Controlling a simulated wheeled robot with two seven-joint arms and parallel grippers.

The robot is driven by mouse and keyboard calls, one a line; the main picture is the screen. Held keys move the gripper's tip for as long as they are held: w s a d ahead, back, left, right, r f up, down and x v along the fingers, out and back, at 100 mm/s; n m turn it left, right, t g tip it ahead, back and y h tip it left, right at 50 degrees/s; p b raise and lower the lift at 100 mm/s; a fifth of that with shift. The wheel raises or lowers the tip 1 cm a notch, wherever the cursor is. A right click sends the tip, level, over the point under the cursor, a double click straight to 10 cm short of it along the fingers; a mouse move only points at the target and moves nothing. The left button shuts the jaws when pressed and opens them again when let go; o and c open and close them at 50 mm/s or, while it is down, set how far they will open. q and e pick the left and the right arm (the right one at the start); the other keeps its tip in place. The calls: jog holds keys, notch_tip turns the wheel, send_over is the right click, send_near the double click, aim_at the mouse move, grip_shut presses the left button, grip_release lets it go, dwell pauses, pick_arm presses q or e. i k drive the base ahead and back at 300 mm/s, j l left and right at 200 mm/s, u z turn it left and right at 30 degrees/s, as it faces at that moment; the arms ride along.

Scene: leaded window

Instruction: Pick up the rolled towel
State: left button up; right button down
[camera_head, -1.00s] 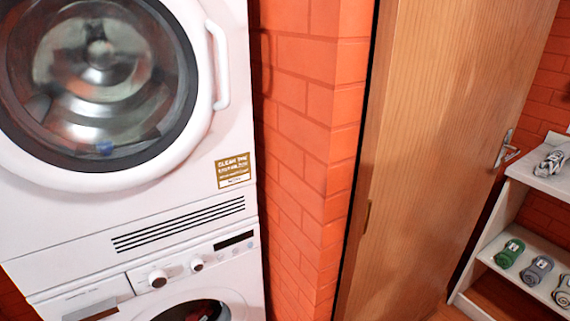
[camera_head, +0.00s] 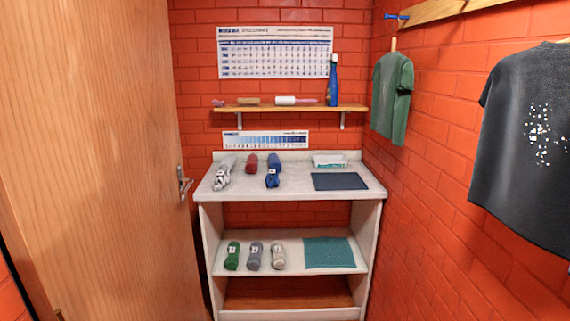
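Several rolled towels show in the head view. On the top of the white shelf unit (camera_head: 210,190) lie a grey-and-white patterned roll (camera_head: 222,174), a dark red roll (camera_head: 252,163) and a blue roll (camera_head: 273,172) with a white label. On its middle shelf lie a green roll (camera_head: 232,256), a grey roll (camera_head: 254,256) and a beige roll (camera_head: 278,257), side by side. The frames do not show which one the task means. Neither of my grippers is in view.
A wooden door (camera_head: 100,150) fills the left side. A flat dark mat (camera_head: 340,181) and a tissue-like box (camera_head: 330,160) lie on the unit's top. A teal cloth (camera_head: 329,252) lies on the middle shelf. A wall shelf (camera_head: 290,108) holds a blue bottle (camera_head: 333,82). Shirts (camera_head: 530,140) hang right.

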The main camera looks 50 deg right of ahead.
aim_at(251, 166)
jog(key=z, duration=1.45)
